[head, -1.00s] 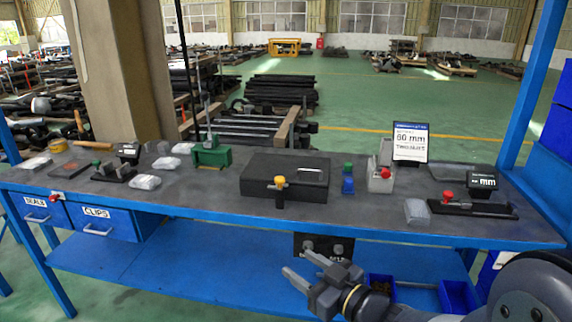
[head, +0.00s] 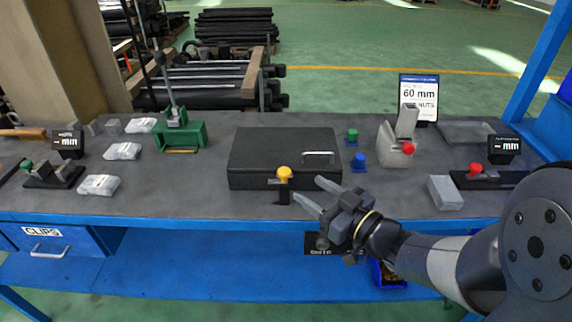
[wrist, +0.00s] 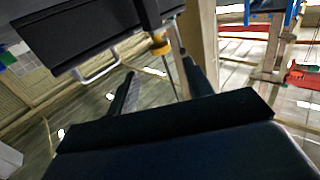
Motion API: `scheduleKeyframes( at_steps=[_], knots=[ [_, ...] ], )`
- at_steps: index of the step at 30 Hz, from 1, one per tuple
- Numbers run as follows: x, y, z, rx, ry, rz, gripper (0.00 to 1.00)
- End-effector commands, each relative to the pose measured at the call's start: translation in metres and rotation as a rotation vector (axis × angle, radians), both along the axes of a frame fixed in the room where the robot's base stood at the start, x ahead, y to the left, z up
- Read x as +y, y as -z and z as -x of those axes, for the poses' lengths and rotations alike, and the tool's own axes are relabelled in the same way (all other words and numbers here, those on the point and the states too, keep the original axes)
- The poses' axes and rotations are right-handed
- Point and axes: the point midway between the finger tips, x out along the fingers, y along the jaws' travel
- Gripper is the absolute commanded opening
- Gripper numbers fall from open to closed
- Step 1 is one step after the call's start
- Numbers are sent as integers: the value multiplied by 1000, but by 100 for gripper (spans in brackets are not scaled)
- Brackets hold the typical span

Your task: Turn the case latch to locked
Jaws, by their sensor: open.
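The black case (head: 284,152) lies shut on the grey bench top, with a pale handle on its right. Its latch, with a yellow knob (head: 284,173) on a dark upright part, sits at the case's front edge. My gripper (head: 311,193) is open and empty at the bench's front edge, to the right of the latch and close to it, apart from it in the picture. In the wrist view the case (wrist: 85,35) is at the upper left, tilted, and the yellow knob (wrist: 160,45) shows just beyond the open fingers. I cannot tell whether the latch is locked.
Right of the case stand a green knob (head: 352,134), a blue knob (head: 359,160) and a grey block with a red knob (head: 396,145). A grey box (head: 445,192) lies near the front right. A green press (head: 180,134) stands left of the case. Bare bench lies left of the latch.

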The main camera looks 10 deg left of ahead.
Motion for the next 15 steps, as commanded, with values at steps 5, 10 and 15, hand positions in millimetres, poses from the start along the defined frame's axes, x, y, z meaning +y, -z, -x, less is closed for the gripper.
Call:
scheduleKeyframes(
  at_steps=[5, 10, 15],
  knots=[
    [28, 0, -16, 1, -5, 0, 49],
    [55, 0, -32, 1, -4, 1, 49],
    [72, 0, -43, 1, -1, 1, 49]
  ],
)
